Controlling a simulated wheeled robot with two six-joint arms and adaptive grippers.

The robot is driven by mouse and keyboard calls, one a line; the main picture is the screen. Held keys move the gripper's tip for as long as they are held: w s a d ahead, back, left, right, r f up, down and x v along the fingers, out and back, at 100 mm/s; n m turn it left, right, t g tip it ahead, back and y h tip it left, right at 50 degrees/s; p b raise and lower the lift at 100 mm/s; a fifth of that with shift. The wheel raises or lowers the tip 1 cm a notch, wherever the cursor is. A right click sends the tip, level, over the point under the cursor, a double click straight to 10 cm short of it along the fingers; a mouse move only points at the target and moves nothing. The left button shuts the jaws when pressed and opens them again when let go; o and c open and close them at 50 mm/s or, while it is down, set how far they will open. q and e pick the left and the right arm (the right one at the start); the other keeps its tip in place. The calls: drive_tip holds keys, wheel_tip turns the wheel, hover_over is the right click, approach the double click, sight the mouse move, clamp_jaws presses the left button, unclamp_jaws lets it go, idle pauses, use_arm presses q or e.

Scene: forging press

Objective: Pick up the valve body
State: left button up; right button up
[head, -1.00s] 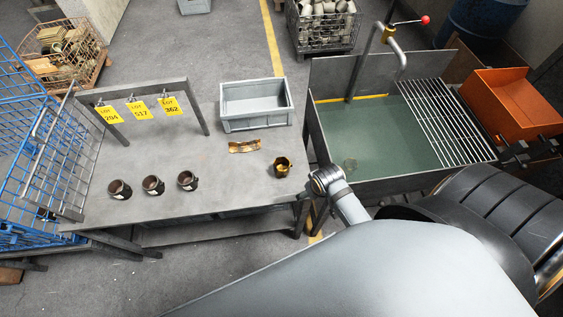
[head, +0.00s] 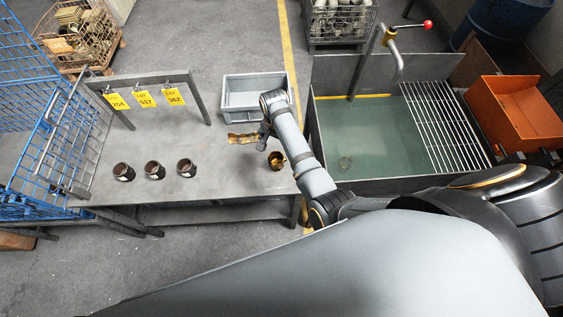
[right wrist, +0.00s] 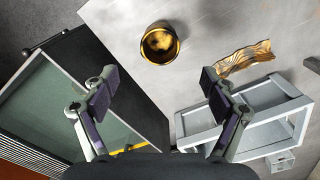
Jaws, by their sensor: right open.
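The valve body, a round brass-coloured hollow piece (head: 277,160), stands near the right end of the grey metal table (head: 215,185). In the right wrist view the valve body (right wrist: 159,44) shows its dark open top and lies beyond the fingertips, apart from them. My right gripper (head: 264,137) is over the table close to the valve body, partly hidden by its own arm in the head view. In the right wrist view the right gripper (right wrist: 158,80) has its two fingers wide apart, with nothing between them. My left gripper is not in view.
A crumpled brass-coloured strip (head: 242,138) and a grey bin (head: 237,113) lie near the gripper. Several dark cups (head: 154,170) stand at the table's left, below a rail with yellow lot tags (head: 145,99). A liquid-filled tank (head: 365,130) with a grate adjoins on the right.

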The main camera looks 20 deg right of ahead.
drive_tip(key=shift+w+f, duration=0.1)
drive_tip(key=shift+w, duration=0.05)
drive_tip(key=b, duration=0.2)
approach(276, 159)
drive_tip(key=shift+s+a+f, duration=0.1)
drive_tip(key=shift+s+a, duration=0.15)
drive_tip(key=shift+s, duration=0.25)
drive_tip(key=shift+s+a+f, duration=0.1)
drive_tip(key=shift+s+a, duration=0.15)
drive_tip(key=shift+s, duration=0.2)
drive_tip(key=shift+d, duration=0.1)
wheel_tip(276, 159, down, 6)
drive_tip(key=b, duration=0.6)
drive_tip(key=shift+d+r, duration=0.1)
drive_tip(key=shift+r, duration=0.35)
drive_tip(key=shift+s, duration=0.1)
drive_tip(key=c, duration=1.6)
